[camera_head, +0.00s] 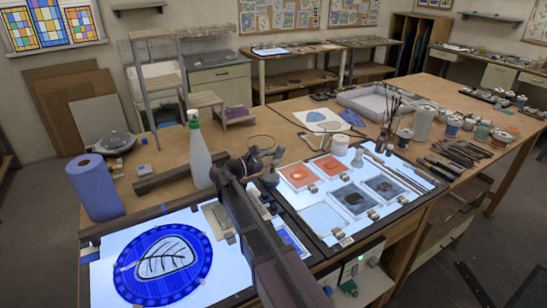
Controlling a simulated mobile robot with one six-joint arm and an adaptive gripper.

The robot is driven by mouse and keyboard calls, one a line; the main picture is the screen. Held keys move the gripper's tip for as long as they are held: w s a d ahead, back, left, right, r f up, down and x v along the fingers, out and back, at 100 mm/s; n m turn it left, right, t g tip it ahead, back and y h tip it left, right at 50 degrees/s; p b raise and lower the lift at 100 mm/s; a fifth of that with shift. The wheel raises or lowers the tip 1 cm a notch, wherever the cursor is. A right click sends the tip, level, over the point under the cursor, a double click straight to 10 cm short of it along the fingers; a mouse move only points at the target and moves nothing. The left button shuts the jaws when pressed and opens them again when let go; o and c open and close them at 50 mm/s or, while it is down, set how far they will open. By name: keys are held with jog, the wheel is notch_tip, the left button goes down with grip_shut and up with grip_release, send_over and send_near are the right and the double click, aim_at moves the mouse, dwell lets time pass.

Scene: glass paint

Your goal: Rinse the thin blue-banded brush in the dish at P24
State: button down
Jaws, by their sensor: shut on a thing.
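My gripper (264,161) is over the middle of the bench, near the left edge of the lit panel with the square trays. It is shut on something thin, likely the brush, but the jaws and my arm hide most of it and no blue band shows. A clear round rim (262,142) shows just behind the gripper; I cannot tell whether it is the rinsing dish. No P24 label is readable. Other long thin brushes (396,174) lie along the right of the lit panel, too small to tell their bands.
Square trays of orange (299,176) and dark paint (352,200) lie on the lit panel. A jar of upright brushes (384,138) and several pots stand behind.

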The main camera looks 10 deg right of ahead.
jog(key=shift+r, duration=0.1)
dwell(0.3)
jog(key=shift+r+p, duration=2.25)
jog(key=shift+p, duration=0.05)
jog(key=shift+r, duration=0.1)
